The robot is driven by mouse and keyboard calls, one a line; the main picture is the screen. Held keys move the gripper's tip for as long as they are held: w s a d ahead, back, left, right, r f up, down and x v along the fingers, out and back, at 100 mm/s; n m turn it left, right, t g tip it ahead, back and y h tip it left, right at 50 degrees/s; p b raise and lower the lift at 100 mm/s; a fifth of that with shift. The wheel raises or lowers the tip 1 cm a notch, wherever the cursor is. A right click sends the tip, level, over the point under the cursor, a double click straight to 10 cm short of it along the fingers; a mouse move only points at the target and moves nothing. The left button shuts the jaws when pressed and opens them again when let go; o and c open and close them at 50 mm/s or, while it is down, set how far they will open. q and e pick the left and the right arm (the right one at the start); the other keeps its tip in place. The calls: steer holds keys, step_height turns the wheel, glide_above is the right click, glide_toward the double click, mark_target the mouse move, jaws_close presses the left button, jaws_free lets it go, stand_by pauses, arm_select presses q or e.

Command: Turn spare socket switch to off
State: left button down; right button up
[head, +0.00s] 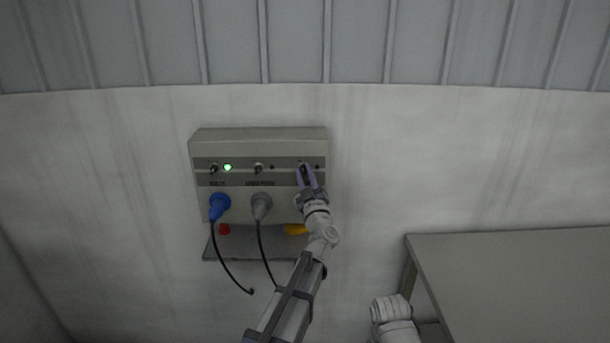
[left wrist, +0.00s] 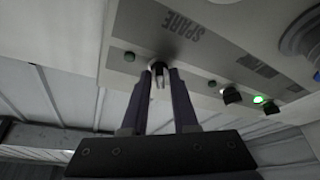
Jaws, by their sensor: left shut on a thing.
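The spare socket switch (left wrist: 158,68) is a small toggle beside the printed label SPARE in the left wrist view. It is the rightmost switch on the grey panel (head: 260,142) on the wall. My left gripper (head: 307,172) reaches up to it, and in the left wrist view its two dark fingers (left wrist: 160,84) are shut on the toggle from both sides. The fingers partly hide the toggle, so I cannot tell its position. The lamp (left wrist: 130,57) next to it is unlit. My right gripper is not in view.
Two more toggles (head: 214,168) (head: 258,169) sit to the left, the leftmost by a lit green lamp (head: 227,167). A blue plug (head: 219,206) and a grey plug (head: 261,205) with hanging cables sit below. A shelf (head: 226,247) holds red and yellow things. A table (head: 510,270) stands right.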

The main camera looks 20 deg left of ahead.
arm_select(q)
steer(key=c, duration=0.9)
jaws_free()
steer(key=b+v, duration=0.2)
steer(key=v, duration=0.6)
steer(key=shift+a+b, duration=0.1)
steer(key=shift+b, duration=0.2)
steer(key=shift+w, duration=0.1)
